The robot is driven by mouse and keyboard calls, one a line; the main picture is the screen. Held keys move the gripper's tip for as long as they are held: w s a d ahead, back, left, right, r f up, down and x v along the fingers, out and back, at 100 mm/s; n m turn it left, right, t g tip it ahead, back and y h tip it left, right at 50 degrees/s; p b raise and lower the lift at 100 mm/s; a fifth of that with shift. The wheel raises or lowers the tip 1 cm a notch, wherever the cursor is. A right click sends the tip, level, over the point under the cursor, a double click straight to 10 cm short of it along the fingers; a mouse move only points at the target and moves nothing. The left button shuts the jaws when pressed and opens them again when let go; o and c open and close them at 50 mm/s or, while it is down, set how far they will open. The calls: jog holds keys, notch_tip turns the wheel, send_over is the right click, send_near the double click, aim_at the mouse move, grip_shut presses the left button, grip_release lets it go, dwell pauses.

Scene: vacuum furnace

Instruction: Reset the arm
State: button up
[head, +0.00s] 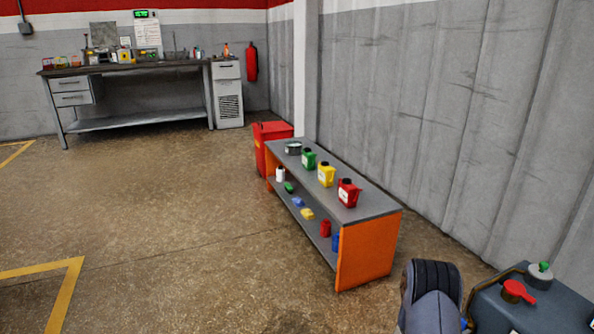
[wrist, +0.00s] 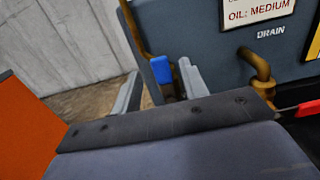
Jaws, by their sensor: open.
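In the wrist view my gripper (wrist: 160,88) is open, with its two grey fingers apart. A small blue part (wrist: 161,69) shows between and beyond the fingertips, on or beside a brass-coloured pipe; I cannot tell whether it touches a finger. No held object is visible between the fingers. In the head view part of my arm (head: 432,296) shows at the bottom right, and my gripper is not seen there.
A dark blue-grey machine (head: 545,308) with a red handle (head: 518,291) and a green-topped cap (head: 543,268) stands beside my arm. Its panel reads "OIL: MEDIUM" and "DRAIN" (wrist: 271,32). An orange-ended shelf (head: 368,250) holds coloured bottles. Floor at left is clear.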

aim_at(465, 327)
jog(key=b+x, duration=0.1)
jog(key=x, duration=0.2)
jog(key=shift+w+d+f, duration=0.15)
jog(key=shift+d, duration=0.2)
jog(key=shift+d+m, duration=0.1)
jog(key=shift+m, duration=0.2)
jog(key=shift+s+d+m+p, duration=0.1)
jog(key=shift+s+m+p, duration=0.2)
jog(key=shift+s+m, duration=0.5)
jog(key=shift+w, duration=0.25)
